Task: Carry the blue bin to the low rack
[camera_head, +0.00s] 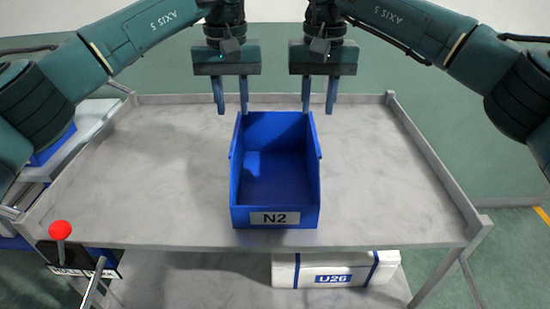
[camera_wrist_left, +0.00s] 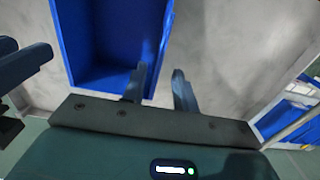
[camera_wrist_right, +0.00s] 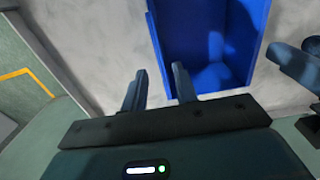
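The blue bin (camera_head: 276,217), labelled N2, stands empty and upright on the grey table (camera_head: 400,190). It also shows in the left wrist view (camera_wrist_left: 105,45) and the right wrist view (camera_wrist_right: 205,50). My left gripper (camera_head: 231,110) is open at the bin's far left corner. My right gripper (camera_head: 318,110) is open at its far right corner. In each wrist view one finger overlaps the bin and the other lies outside its side wall. I cannot tell whether either gripper touches it. A pale rack (camera_head: 95,115), possibly the low rack, stands left of the table, partly hidden by my arm.
The table has raised edges at the sides and back, and its top is clear around the bin. A white box labelled U26 (camera_head: 300,272) lies on the shelf below. A red knob (camera_head: 60,230) stands at the front left. Another blue item (camera_head: 52,147) shows at the rack.

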